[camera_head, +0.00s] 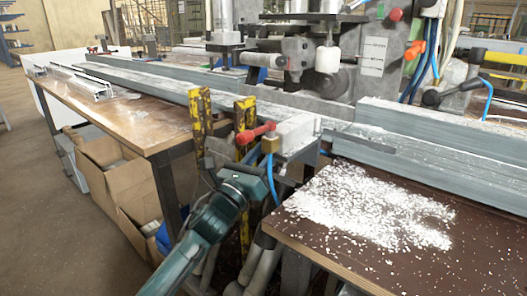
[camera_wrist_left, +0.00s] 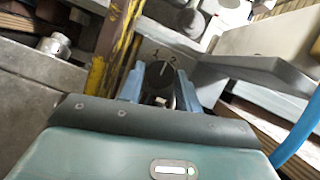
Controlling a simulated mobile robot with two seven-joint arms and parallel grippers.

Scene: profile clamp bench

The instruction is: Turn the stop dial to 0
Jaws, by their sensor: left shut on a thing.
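The stop dial (camera_wrist_left: 158,76) is a black round knob in the left wrist view, with a white pointer line. The marks 1 and 2 show on the grey plate above it; the pointer aims roughly between them. I cannot see a 0 mark. My left gripper (camera_wrist_left: 159,94) has its two blue fingers on either side of the dial, shut on it. In the head view my left gripper (camera_head: 246,180) is at the front of the clamp unit, below the red handle (camera_head: 256,133); the dial is hidden there.
Yellow posts (camera_head: 200,125) stand close left of my gripper. A blue hose (camera_head: 270,180) hangs just right of it. Long grey profiles (camera_head: 420,155) lie behind. A brown board (camera_head: 330,235) with white chips is at right, a wooden table (camera_head: 130,115) at left.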

